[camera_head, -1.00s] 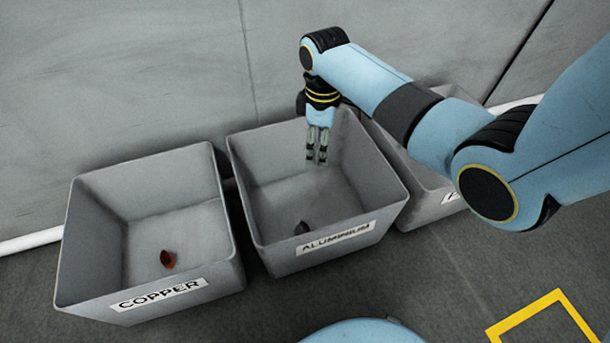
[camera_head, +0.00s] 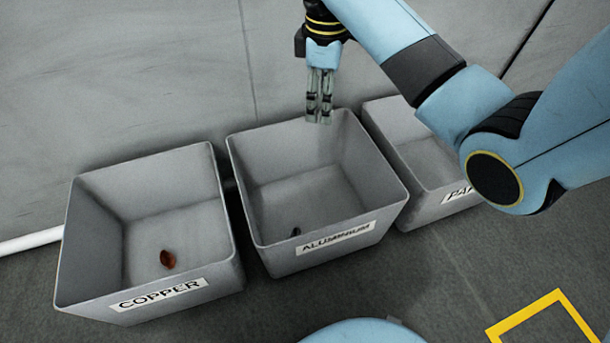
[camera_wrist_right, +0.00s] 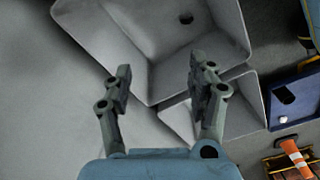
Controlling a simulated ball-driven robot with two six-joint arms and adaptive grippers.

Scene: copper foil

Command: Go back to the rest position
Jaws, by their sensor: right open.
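My right gripper (camera_head: 319,119) hangs fingers down over the back rim of the bin labelled ALUMINIUM (camera_head: 373,187). In the right wrist view the right gripper (camera_wrist_right: 160,78) shows its two fingers apart with nothing between them. A small dark piece (camera_head: 295,231) lies on the floor of the aluminium bin near its front wall. A dark piece (camera_wrist_right: 186,18) also shows in a bin in the right wrist view. A crumpled copper-coloured piece (camera_head: 168,259) lies in the bin labelled COPPER (camera_head: 90,235). My left gripper is not in view.
A third bin (camera_head: 425,212), its label partly hidden by my right arm, stands right of the aluminium bin. A grey wall (camera_head: 120,70) rises behind the bins. A yellow floor marking (camera_head: 525,312) is at lower right. The right wrist view shows a blue container (camera_wrist_right: 292,98) and an orange-white object (camera_wrist_right: 294,157).

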